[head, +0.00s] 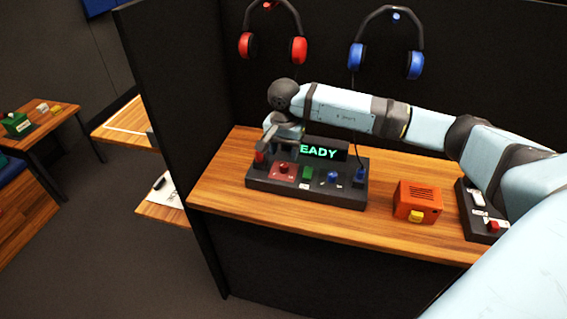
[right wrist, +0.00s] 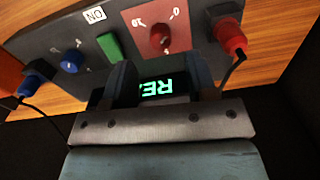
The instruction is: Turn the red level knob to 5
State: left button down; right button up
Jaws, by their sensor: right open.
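The dark control panel (head: 330,196) stands on the wooden counter. The red level knob (head: 284,168) sits on a red plate at the panel's left part. In the right wrist view the knob (right wrist: 160,39) shows between upside-down markings, 10 on the left and 0 on the right. Its pointer direction is too small to read. My right gripper (head: 280,151) is open and empty, above and behind the knob, over the display side. In the right wrist view its fingers (right wrist: 160,64) stand apart, short of the knob, with nothing between them. My left gripper is out of view.
A green button (head: 308,173), a blue knob (head: 333,177), a red plug (right wrist: 230,38) and a blue plug (head: 360,176) share the panel. The display (head: 322,151) is partly hidden and shows "EADY". An orange box (head: 417,201) stands to the right. Headphones (head: 386,40) hang behind.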

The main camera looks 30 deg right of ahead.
aim_at(284, 165)
notch_tip(284, 165, down, 5)
jog(key=shift+f, duration=0.1)
dwell(0.3)
jog(key=c, duration=0.9)
